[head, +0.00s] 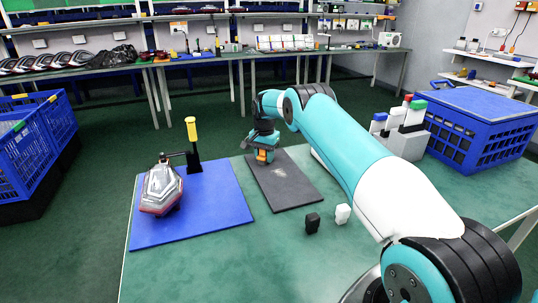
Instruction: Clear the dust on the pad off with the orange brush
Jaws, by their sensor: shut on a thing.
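The orange brush (262,156) is in my gripper (264,150), over the far part of the dark grey pad (286,188). Only a small orange part of the brush shows, and its bristles are hidden. I cannot tell whether the brush touches the pad. The gripper is shut on the brush.
A tail lamp (162,188) and a black stand with a yellow top (192,145) are on a blue mat (215,215) to the left. A black block (313,222) and a white block (342,214) lie near the pad. A grey holder (405,142) and a blue crate (475,150) stand right.

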